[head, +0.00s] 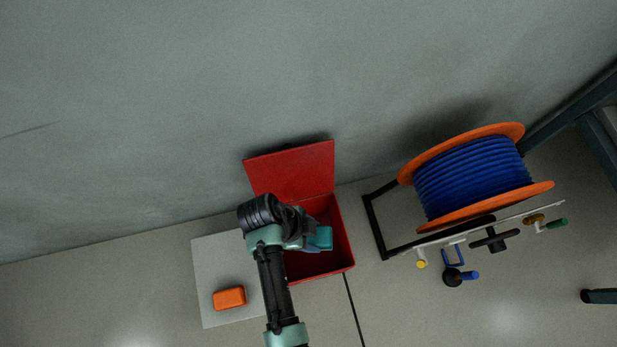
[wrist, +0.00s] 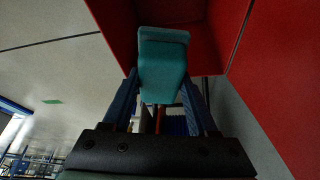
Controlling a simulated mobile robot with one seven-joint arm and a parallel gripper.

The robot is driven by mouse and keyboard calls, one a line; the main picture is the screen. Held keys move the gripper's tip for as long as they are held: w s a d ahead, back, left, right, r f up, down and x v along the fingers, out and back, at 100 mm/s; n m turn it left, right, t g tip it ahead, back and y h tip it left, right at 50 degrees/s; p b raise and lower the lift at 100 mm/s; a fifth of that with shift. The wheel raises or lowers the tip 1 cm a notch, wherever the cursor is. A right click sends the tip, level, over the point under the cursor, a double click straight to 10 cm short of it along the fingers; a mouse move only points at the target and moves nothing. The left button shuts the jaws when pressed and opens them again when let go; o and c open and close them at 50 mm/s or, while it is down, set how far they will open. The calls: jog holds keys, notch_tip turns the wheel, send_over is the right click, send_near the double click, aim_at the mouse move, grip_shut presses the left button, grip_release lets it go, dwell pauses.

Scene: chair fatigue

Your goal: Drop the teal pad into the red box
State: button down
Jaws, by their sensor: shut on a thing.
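The red box (head: 343,246) stands open on the floor against the wall, its lid (head: 292,172) tipped back toward the wall. My gripper (head: 308,238) is over the box opening, shut on the teal pad (head: 324,238). In the wrist view the teal pad (wrist: 163,62) sits between the two fingers of my gripper (wrist: 165,90), with the red box wall (wrist: 115,25) behind it. My gripper and arm hide the left part of the box interior. I cannot tell how far the pad is from the box floor.
An orange block (head: 229,298) lies on a pale grey sheet (head: 212,258) left of the box. A blue cable reel (head: 472,178) with orange flanges stands right of the box in a black frame (head: 376,228). Several small knobs and handles sit on a panel in front of it.

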notch_tip(320, 180, down, 5)
jog(key=b, duration=0.4)
jog(key=shift+b, duration=0.35)
jog(key=shift+c, duration=0.5)
grip_release()
jog(key=p+v, duration=0.7)
jog(key=v, duration=0.6)
jog(key=shift+p, duration=0.35)
jog(key=shift+d, duration=0.1)
